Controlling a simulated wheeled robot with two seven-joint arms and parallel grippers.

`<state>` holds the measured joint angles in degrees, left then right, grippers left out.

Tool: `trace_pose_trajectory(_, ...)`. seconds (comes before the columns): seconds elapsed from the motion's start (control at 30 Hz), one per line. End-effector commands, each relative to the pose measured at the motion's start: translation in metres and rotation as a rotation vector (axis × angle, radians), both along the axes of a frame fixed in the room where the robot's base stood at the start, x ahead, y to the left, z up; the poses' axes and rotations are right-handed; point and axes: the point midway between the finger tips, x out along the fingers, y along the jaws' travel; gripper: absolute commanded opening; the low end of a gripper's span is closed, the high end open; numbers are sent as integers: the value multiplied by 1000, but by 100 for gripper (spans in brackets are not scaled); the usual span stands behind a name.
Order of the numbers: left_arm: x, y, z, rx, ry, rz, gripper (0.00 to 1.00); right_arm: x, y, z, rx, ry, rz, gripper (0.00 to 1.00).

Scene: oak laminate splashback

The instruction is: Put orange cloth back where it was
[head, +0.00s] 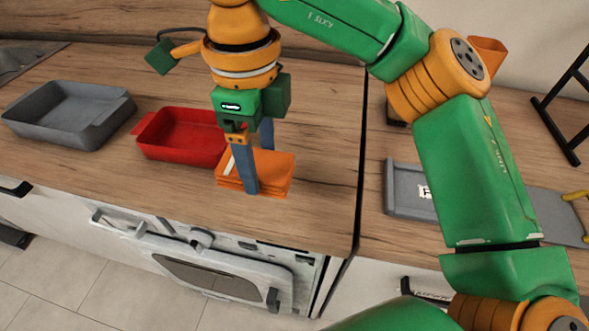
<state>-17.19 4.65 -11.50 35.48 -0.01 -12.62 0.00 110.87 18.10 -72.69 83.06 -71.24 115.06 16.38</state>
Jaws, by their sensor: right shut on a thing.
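The orange cloth (279,173) is a folded, flat stack on the wooden counter, right of the red tray. My right gripper (257,172) points down over it, with one finger in front of the cloth and the other behind. It is shut on the cloth. The cloth appears to be at counter level; I cannot tell whether it is slightly lifted. The near finger hides part of the cloth's front. My left gripper is not in view.
A red tray (180,137) sits just left of the cloth, and a grey tray (68,113) farther left. A dishwasher-like appliance with a window (211,276) is below the counter edge. At right are a grey board (407,190), a black rack (560,118) and an orange cup (487,50).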

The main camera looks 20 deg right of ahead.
Motion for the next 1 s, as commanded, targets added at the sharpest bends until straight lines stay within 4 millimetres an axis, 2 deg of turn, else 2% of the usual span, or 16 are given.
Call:
trace_pose_trajectory(0.03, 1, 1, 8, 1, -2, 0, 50, 10, -14, -4, 1, 4, -9, 32)
trace_pose_trajectory(0.1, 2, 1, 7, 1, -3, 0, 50, 20, -27, -24, -2, 6, -5, 32)
trace_pose_trajectory(0.2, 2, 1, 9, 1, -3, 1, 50, 30, -39, -44, -1, 4, -3, 32)
trace_pose_trajectory(0.37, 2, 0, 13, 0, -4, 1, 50, 41, -52, -64, -1, 2, -2, 32)
trace_pose_trajectory(0.5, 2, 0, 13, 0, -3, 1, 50, 42, -53, -92, -1, 2, 3, 32)
trace_pose_trajectory(0.9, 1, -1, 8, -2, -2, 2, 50, 42, -53, -102, -1, -1, 2, 32)
trace_pose_trajectory(0.93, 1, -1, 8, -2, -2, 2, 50, 42, -53, -102, -1, -1, 2, 79)
trace_pose_trajectory(1.0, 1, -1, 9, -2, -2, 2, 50, 42, -53, -101, -1, -1, 2, 98)
